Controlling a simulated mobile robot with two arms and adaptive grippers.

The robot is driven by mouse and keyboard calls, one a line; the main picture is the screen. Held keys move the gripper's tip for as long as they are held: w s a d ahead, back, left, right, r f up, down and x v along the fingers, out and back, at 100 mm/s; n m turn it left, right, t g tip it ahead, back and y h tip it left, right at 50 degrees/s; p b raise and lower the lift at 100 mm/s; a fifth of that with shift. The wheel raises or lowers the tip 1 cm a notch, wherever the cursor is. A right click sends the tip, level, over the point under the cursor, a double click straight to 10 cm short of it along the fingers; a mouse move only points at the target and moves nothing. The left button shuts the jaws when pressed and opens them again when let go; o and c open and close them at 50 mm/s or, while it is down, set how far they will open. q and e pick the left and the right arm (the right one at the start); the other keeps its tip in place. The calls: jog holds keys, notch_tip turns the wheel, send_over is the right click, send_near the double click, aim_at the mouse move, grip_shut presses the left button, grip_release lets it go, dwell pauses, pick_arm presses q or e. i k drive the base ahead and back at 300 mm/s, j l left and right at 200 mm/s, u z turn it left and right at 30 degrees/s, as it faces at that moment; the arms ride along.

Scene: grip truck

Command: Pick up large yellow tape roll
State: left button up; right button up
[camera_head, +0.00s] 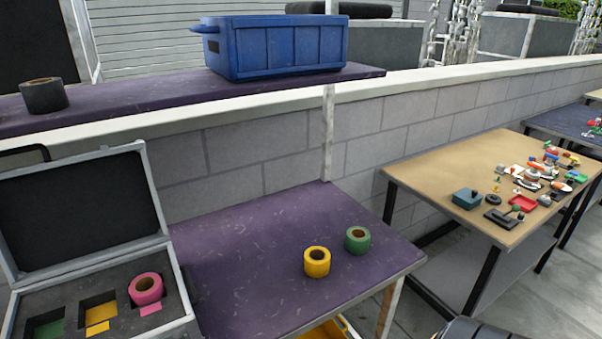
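The yellow tape roll (317,268) stands upright on its flat end on the purple table (240,260), right of the table's middle. Its hole faces up. A green tape roll (357,240) stands close behind it to the right, with a small gap between them. No other yellow roll shows, so I cannot compare its size with another. Neither of my grippers is in view.
An open case (165,250) at left holds a pink tape roll (146,290) beside green and yellow-floored recesses. A black roll (43,96) and blue crate (278,55) sit on the upper shelf. A cluttered wooden table (430,165) stands right. The purple table's middle is clear.

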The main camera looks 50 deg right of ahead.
aim_at(317, 258)
jog(key=z, duration=0.4)
jog(key=l+z, duration=0.1)
jog(key=z, duration=0.25)
jog(key=i+z, duration=0.1)
jog(key=z, duration=0.65)
